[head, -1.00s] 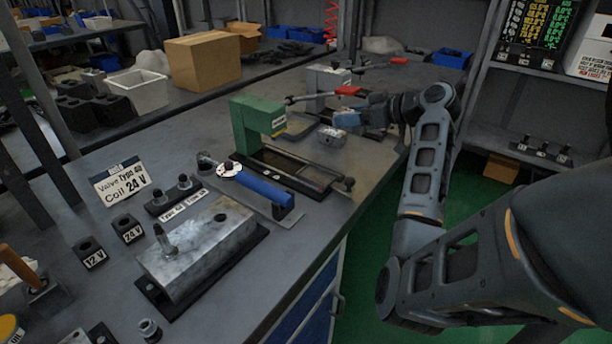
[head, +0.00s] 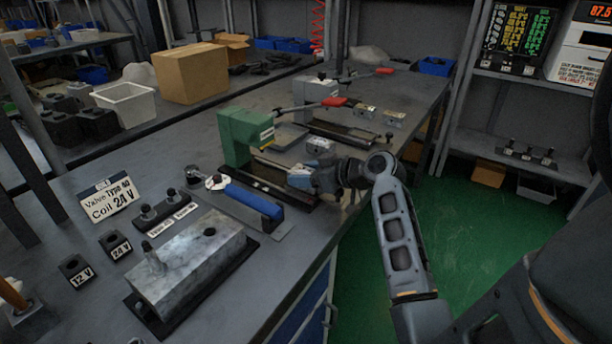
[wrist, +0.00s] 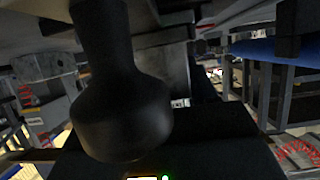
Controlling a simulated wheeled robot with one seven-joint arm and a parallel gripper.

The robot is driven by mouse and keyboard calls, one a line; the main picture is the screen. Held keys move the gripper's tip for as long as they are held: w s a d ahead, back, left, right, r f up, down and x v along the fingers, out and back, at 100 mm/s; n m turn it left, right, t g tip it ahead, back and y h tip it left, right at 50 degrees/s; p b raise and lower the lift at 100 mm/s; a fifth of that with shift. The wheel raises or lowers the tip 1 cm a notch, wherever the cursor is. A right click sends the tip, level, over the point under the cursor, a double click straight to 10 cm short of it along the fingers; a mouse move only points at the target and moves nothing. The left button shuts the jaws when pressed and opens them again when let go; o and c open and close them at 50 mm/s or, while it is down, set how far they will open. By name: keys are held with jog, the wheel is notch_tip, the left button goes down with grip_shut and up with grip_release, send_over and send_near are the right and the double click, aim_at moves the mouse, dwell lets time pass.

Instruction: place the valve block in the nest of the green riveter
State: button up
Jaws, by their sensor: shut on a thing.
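The green riveter (head: 238,137) stands on the bench, its long dark base reaching to the right. My gripper (head: 290,172) is over that base, low and just right of the green head. It is shut on the valve block, which the gripper mostly hides in the head view. In the wrist view a dull grey block face (wrist: 165,70) shows behind a large black rounded knob (wrist: 122,115). I cannot tell whether the block touches the nest, which is hidden.
A loose silver block (head: 319,146) lies behind my gripper, with two more (head: 369,113) farther back. A grey riveter (head: 315,90) with a red-handled lever stands behind. A blue-handled tool (head: 252,200) and a large metal block (head: 190,262) lie in front.

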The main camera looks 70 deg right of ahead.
jog(key=shift+f, duration=0.2)
jog(key=shift+f, duration=0.2)
jog(key=o, duration=1.4)
jog(key=shift+r, duration=0.2)
jog(key=v, duration=1.2)
jog(key=shift+f, duration=0.1)
